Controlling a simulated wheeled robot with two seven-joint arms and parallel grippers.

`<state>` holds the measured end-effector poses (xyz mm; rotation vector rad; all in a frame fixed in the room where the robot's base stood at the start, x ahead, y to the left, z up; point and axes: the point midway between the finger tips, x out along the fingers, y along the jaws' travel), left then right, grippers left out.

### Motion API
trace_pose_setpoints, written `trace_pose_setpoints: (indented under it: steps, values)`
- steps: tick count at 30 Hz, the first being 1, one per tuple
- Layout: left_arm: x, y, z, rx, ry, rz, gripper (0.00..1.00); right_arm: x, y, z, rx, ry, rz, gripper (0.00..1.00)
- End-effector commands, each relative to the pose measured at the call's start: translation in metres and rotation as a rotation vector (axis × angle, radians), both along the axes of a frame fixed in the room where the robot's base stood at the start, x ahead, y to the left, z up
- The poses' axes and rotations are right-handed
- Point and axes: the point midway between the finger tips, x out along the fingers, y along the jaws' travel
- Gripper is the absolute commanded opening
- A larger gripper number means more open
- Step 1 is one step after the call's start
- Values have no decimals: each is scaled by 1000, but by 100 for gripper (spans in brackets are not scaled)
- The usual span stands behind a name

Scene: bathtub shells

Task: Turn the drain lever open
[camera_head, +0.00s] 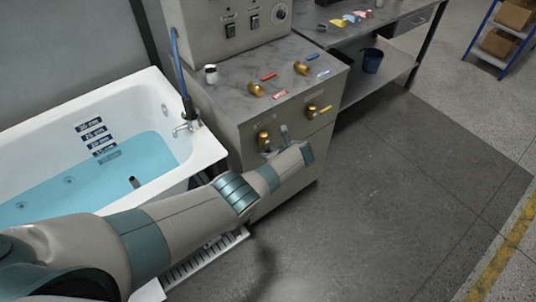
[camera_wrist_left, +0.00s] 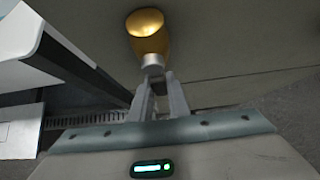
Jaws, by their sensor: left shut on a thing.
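A brass lever (camera_head: 264,139) with a rounded body sits on the front face of the grey cabinet (camera_head: 236,130). In the left wrist view the brass lever (camera_wrist_left: 148,30) shows straight ahead, with a short silver part (camera_wrist_left: 153,64) pointing toward me. My left gripper (camera_head: 277,138) is beside this lever, its arm crossing the lower left. In the wrist view the gripper (camera_wrist_left: 158,84) is shut on the silver part of the brass lever. No label for this lever is readable. My right gripper is in neither view.
Another brass lever (camera_head: 311,112), beside a yellow tag, is higher right on the front face. Two brass valves (camera_head: 256,89) (camera_head: 301,68) stand on the cabinet top. A white bathtub (camera_head: 204,147) with blue water is at left. Dark floor (camera_head: 400,190) at right is clear.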

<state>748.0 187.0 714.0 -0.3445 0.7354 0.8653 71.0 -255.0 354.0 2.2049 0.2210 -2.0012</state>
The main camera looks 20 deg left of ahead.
Motion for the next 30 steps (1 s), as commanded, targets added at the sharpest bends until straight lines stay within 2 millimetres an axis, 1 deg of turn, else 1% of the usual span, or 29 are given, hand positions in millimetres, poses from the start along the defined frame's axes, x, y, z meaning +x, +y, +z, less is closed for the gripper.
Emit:
trace_pose_setpoints:
  steps: [6, 7, 8, 9, 22, 26, 30]
  values:
    - [-2, 1, -2, 3, 7, 0, 0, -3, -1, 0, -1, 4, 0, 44]
    - [-2, 1, -2, 3, 7, 0, 18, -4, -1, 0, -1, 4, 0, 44]
    - [-2, 1, -2, 3, 7, 0, 25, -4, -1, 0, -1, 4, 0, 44]
    - [-2, 1, -2, 2, 6, -1, 34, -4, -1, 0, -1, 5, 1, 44]
    - [-2, -1, 2, 1, 2, -1, 34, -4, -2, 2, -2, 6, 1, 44]
    - [-4, -5, 8, 1, 1, -1, 34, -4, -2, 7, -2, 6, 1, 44]
    - [-11, -13, 19, 0, 2, -1, 34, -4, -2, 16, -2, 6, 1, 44]
